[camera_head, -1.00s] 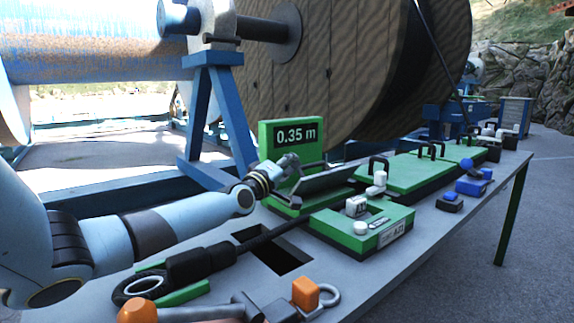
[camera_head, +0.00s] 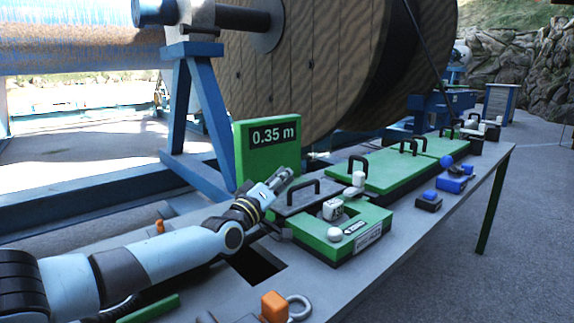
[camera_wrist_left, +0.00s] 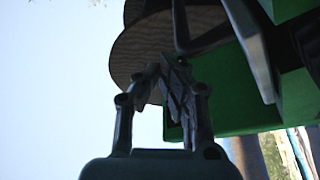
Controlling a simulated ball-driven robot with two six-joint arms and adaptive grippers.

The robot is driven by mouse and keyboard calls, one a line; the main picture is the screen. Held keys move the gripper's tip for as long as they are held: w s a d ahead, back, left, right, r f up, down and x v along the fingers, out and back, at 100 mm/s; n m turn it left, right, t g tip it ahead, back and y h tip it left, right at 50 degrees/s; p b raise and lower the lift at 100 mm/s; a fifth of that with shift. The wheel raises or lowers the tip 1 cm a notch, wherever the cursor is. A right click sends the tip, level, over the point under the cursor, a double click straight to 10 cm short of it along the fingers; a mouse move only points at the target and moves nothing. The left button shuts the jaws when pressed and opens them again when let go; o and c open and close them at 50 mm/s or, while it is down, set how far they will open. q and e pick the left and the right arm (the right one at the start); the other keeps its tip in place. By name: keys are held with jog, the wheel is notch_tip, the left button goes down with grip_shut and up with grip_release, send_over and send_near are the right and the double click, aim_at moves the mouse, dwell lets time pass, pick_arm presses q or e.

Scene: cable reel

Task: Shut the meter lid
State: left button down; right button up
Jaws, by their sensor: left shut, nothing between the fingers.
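The green meter housing (camera_head: 335,238) on the bench has a white block (camera_head: 332,210), a round white knob (camera_head: 334,234) and a label on its front. My left gripper (camera_head: 280,178) is shut and empty, just above the lid's left rear side. The shut fingers also show in the left wrist view (camera_wrist_left: 170,75). My right gripper is not in view.
Green covers with black handles (camera_head: 375,172) continue along the bench to the right. Blue knobs (camera_head: 451,178) stand near the front edge. A dark opening (camera_head: 256,266) lies below my left forearm. An orange block (camera_head: 274,306) and a metal ring sit at the front.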

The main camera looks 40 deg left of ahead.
pick_arm(q)
jog(key=shift+d+f, duration=0.1)
jog(key=shift+d, duration=0.05)
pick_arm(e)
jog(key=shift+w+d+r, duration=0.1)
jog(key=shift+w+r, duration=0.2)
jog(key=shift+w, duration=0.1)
pick_arm(q)
jog(key=shift+s, duration=0.1)
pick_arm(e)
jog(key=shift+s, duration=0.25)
